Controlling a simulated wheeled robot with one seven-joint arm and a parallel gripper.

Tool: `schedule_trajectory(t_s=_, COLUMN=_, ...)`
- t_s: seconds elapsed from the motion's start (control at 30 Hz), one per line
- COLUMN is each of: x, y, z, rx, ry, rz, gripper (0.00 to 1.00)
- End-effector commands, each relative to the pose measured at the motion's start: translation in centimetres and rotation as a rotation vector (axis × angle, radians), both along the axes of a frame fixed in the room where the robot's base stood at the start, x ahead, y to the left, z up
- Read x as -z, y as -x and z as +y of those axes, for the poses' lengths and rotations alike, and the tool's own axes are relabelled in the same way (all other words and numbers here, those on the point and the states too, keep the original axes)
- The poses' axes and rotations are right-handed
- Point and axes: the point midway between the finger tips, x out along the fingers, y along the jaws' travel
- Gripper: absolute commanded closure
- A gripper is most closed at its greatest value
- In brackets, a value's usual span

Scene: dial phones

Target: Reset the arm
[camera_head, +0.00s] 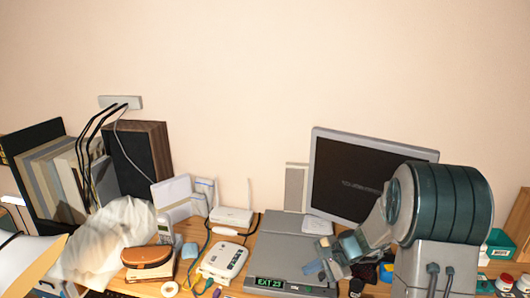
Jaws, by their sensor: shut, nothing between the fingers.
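My arm (440,205) rises at the right of the head view, a thick grey and dark teal link in front of the monitor's right side. It bends down and left to my gripper (328,262), which is over the desk beside the grey flat device with the green "EXT 23" display (270,282). The gripper is small and partly blurred into the clutter behind it. Its fingers are shut with nothing seen between them. I cannot tell how high it is above the desk.
A dark-screened monitor (352,180) stands behind my arm. A white phone-like device (222,261), a cordless handset (165,229), a brown item (147,258) and cables crowd the desk's left half. Books and a speaker (140,157) stand far left.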

Motion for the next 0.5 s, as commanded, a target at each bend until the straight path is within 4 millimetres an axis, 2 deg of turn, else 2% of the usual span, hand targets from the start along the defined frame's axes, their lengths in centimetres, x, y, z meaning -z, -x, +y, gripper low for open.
schedule_trajectory(t_s=0.03, x=-1.7, y=1.3, z=0.7, rx=-0.059, ry=0.038, rz=-0.025, gripper=1.0)
schedule_trajectory(t_s=0.2, x=-5.4, y=5.9, z=2.1, rx=-0.251, ry=0.171, rz=-0.083, gripper=1.0)
schedule_trajectory(t_s=0.5, x=-9.9, y=14.2, z=2.6, rx=-0.552, ry=0.431, rz=-0.183, gripper=1.0)
